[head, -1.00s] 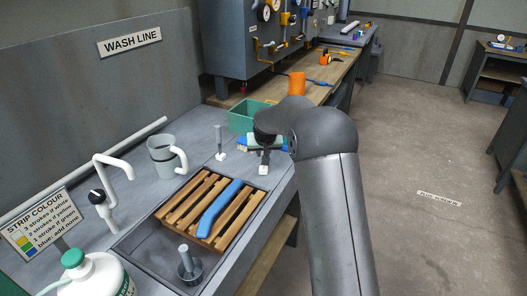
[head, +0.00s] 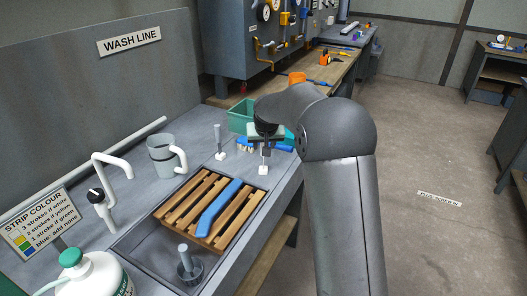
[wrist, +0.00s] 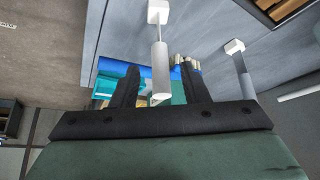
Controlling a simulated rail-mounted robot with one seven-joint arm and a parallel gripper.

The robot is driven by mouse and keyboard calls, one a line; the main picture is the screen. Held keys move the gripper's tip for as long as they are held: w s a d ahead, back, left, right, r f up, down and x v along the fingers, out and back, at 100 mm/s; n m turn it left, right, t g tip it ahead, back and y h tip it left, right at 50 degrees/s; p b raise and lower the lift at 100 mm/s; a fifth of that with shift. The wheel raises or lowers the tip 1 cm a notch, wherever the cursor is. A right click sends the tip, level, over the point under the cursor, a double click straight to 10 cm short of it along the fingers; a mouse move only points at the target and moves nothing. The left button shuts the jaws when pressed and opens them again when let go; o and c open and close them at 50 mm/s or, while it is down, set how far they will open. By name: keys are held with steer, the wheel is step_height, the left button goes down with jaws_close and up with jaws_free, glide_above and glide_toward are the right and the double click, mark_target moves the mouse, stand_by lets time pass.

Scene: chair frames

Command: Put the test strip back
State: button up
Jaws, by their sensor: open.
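I cannot tell for certain which thing is the test strip. A slim upright piece with a pale grey upper part (wrist: 160,72) and a white base (head: 263,169) stands on the wash bench. My gripper (head: 264,148) is around its upper part. In the wrist view, my two dark fingers are apart, one on each side of the grey part, with gaps showing. A similar grey upright piece (head: 218,134) on a white foot stands to the left; it also shows in the wrist view (wrist: 245,82). The strip colour sign (head: 40,222) stands at the front left.
A wooden slatted rack (head: 180,211) with a blue bar (head: 217,208) lies over the sink. A green bin (head: 238,118) and blue brush-like items (head: 284,145) are behind my gripper.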

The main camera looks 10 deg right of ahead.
steer(key=v, duration=0.6)
steer(key=shift+s+r, duration=0.25)
steer(key=s+f+g, duration=0.2)
steer(key=s+f, duration=0.2)
steer(key=s, duration=1.7)
steer(key=s+f+n+g, duration=0.1)
steer(key=s+f+g, duration=0.2)
steer(key=s, duration=1.8)
steer(key=shift+a+f+g+y, duration=0.3)
steer(key=shift+a+f+y, duration=0.1)
steer(key=shift+f, duration=0.2)
